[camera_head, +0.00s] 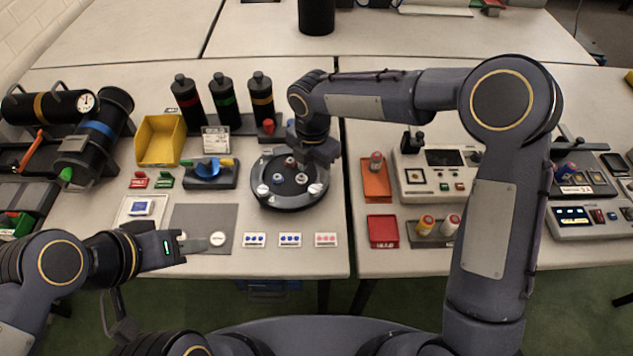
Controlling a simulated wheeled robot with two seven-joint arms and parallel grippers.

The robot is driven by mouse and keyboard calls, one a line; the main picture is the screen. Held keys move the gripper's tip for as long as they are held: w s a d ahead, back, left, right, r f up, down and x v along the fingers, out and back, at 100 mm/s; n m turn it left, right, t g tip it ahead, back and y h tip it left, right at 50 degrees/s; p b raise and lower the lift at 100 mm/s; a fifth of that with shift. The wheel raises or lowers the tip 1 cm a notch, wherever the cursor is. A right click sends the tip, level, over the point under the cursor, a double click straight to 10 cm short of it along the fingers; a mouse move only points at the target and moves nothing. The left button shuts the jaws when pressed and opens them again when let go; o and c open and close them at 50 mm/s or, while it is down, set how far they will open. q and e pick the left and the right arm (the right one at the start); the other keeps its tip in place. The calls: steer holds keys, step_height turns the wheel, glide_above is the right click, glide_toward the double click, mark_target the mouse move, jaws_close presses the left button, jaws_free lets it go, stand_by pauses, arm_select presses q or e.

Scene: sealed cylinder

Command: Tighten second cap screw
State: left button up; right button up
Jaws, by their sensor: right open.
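A round black fixture (289,202) stands on the middle of the table. Several small screw-like knobs sit on it: a silver one at front left (262,189), a silver one at front right (314,189), others nearer the middle, and a red-topped one (290,162) at the back. I cannot tell which is the second cap screw. My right gripper (310,158) is open and points down over the fixture's back right; its fingertips are partly hidden. My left gripper (186,243) is low over the grey mat (205,218), beside a white round disc (218,239); its jaw state is unclear.
Three black bottles (222,100) and a yellow bin (160,140) stand behind. Label cards (290,240) lie in front. Red trays (382,232) and a control box (437,178) are on the right.

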mark_target(314, 189)
step_height(314, 189, down, 7)
steer(key=shift+r+p, duration=0.15)
steer(key=shift+p, duration=0.2)
steer(key=c, duration=1)
